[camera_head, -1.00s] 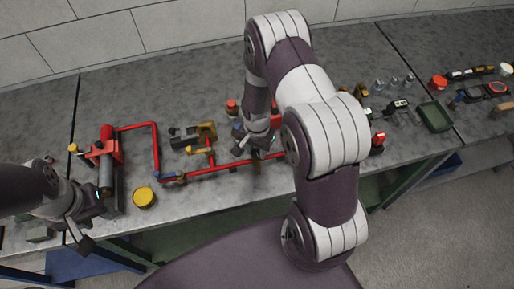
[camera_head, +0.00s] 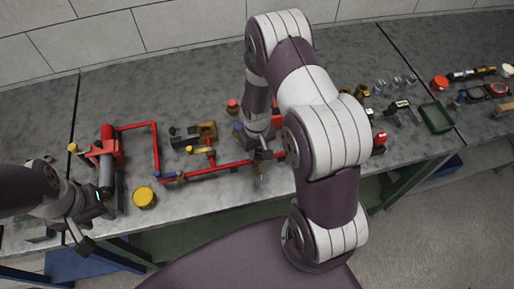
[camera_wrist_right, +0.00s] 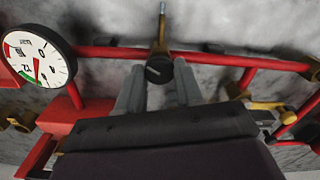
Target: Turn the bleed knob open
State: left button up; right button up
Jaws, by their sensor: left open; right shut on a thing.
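The bleed knob (camera_wrist_right: 158,68) is a small round black knob on a brass fitting (camera_wrist_right: 162,35), whose thin stem points up in the right wrist view. It sits at the red pipe (camera_wrist_right: 215,58). My right gripper (camera_wrist_right: 158,82) has one finger on each side of the knob and is shut on it. In the head view, my right gripper (camera_head: 262,155) is over the front pipe run, and the knob is hard to make out there. My left gripper (camera_head: 88,220) is open and empty at the bench's front left, by the red-and-grey cylinder unit (camera_head: 106,165).
A pressure gauge (camera_wrist_right: 38,58) stands close to the right gripper. A yellow round cap (camera_head: 144,197) lies on the bench (camera_head: 225,205). Brass valves (camera_head: 205,132) and red piping are left of the right gripper. Loose parts and a green tray (camera_head: 435,117) are at the right.

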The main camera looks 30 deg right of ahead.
jog(key=n, duration=0.6)
jog(key=shift+r, duration=0.1)
jog(key=n, duration=0.5)
jog(key=shift+n, duration=0.4)
dwell(0.3)
jog(key=o, duration=1)
jog(key=shift+o, duration=0.2)
jog(key=shift+s, duration=0.1)
jog(key=shift+r, duration=0.1)
